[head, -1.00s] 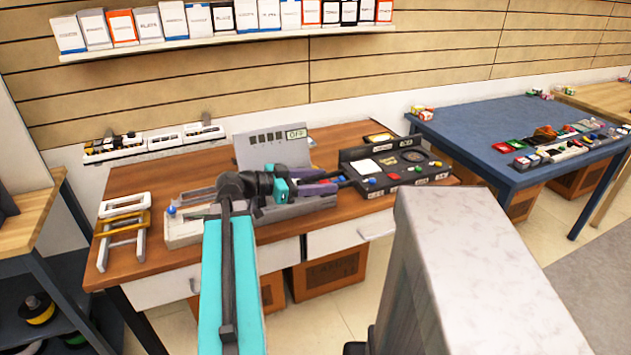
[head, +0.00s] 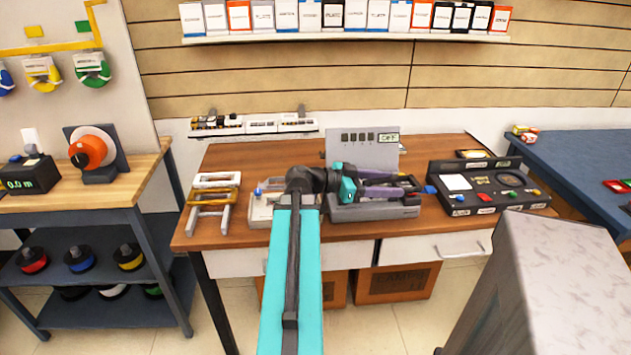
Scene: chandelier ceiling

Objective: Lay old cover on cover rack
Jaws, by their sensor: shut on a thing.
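My gripper (head: 405,184) shows at mid-picture in the head view, with its purple fingers pointing right over the grey device on the desk. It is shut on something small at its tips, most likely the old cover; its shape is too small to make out. A low white frame-like stand (head: 213,197), which looks like the cover rack, is at the desk's left end. It has a white bar at the back and a brownish-yellow bar in front. My gripper is well to the right of this stand.
The grey device (head: 375,212) and an upright panel reading OFF (head: 362,150) stand mid-desk. A black tray with coloured parts (head: 488,187) is right. A workbench with spools (head: 82,210) stands left. Some brown desk top (head: 255,160) is bare.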

